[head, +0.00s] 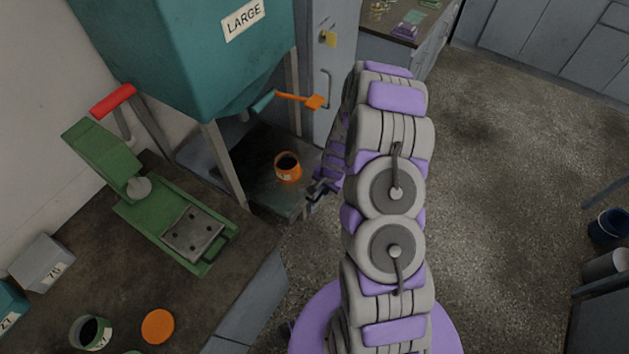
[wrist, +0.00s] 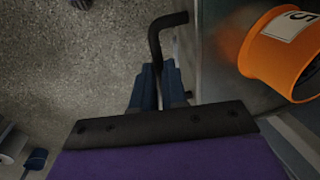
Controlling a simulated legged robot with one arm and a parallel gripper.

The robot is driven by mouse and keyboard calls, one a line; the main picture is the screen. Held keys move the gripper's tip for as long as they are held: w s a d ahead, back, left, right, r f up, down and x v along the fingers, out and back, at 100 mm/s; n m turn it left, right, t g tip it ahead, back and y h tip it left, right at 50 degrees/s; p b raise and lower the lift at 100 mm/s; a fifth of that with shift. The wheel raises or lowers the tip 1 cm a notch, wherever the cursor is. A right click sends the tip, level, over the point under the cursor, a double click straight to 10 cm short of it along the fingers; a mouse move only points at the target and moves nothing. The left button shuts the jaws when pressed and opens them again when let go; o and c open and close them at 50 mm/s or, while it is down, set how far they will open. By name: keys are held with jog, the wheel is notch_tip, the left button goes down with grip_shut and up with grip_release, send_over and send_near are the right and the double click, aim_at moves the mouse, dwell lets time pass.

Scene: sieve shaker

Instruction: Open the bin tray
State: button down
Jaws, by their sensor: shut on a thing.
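The dark bin tray (head: 272,200) sits low under the teal bin labelled LARGE (head: 190,45), between its legs. An orange cup (head: 288,168) with dark contents stands upright on it. The cup also shows large at the right of the wrist view (wrist: 285,50), above the grey tray edge (wrist: 207,60). My gripper (head: 317,191) is at the tray's right front corner, partly hidden by my arm. In the wrist view its blue fingers (wrist: 158,75) are shut on a black bent handle (wrist: 154,38) beside the tray edge.
A green press (head: 165,205) with a red handle stands on the bench at left, near an orange lid (head: 158,326) and a green cup (head: 90,332). An orange lever (head: 300,100) sticks out under the bin. Open floor (head: 510,180) lies at right.

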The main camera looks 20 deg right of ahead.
jog(key=shift+s+d, duration=0.15)
jog(key=shift+s, duration=0.15)
jog(key=c, duration=1.2)
grip_release()
jog(key=shift+w+d, duration=0.1)
jog(key=shift+o, duration=0.2)
notch_tip(320, 180, up, 17)
jog(key=s+d+p, duration=0.2)
jog(key=p, duration=0.1)
jog(key=shift+s, duration=0.3)
